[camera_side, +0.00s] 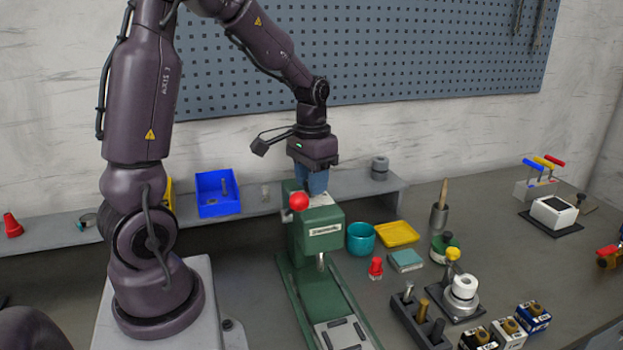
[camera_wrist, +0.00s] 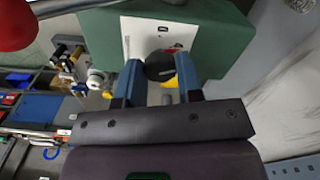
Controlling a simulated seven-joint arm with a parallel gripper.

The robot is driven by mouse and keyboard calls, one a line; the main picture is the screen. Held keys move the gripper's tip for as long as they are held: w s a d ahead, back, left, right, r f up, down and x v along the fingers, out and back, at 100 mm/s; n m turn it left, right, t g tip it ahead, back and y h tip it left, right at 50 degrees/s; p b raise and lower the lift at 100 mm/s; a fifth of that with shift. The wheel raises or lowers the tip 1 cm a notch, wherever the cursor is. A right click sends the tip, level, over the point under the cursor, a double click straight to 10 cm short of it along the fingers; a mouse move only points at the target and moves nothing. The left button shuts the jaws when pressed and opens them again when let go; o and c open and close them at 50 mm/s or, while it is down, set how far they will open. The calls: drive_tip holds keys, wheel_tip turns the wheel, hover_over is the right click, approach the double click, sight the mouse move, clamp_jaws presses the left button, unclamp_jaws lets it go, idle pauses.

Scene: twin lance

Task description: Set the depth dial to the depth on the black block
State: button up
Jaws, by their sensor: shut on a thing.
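The depth dial (camera_wrist: 160,67) is a round black knob with a pale pointer line, on a white plate (camera_wrist: 136,30) on top of the green press (camera_side: 322,240). In the wrist view its line points roughly right. My gripper (camera_wrist: 161,76) has its blue fingers shut on the dial's two sides. In the side view my gripper (camera_side: 313,188) is over the press top and hides the dial. A row of small blocks stands at the lower right: a blackish one (camera_side: 479,338), a pale one (camera_side: 508,333) and a blue-sided one (camera_side: 533,317). Their markings are too small to read.
The press's red ball handle (camera_side: 299,201) is close beside my gripper. A teal cup (camera_side: 361,238), yellow tray (camera_side: 398,233) and red-topped piece (camera_side: 376,268) stand right of the press. A dark holder (camera_side: 421,319) with pegs is nearer. A blue bin (camera_side: 217,194) sits on the shelf behind.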

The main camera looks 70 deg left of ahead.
drive_tip(key=shift+r, duration=0.1)
drive_tip(key=o, duration=0.9)
wheel_tip(320, 180, up, 13)
drive_tip(key=shift+f, duration=0.1)
idle(0.5)
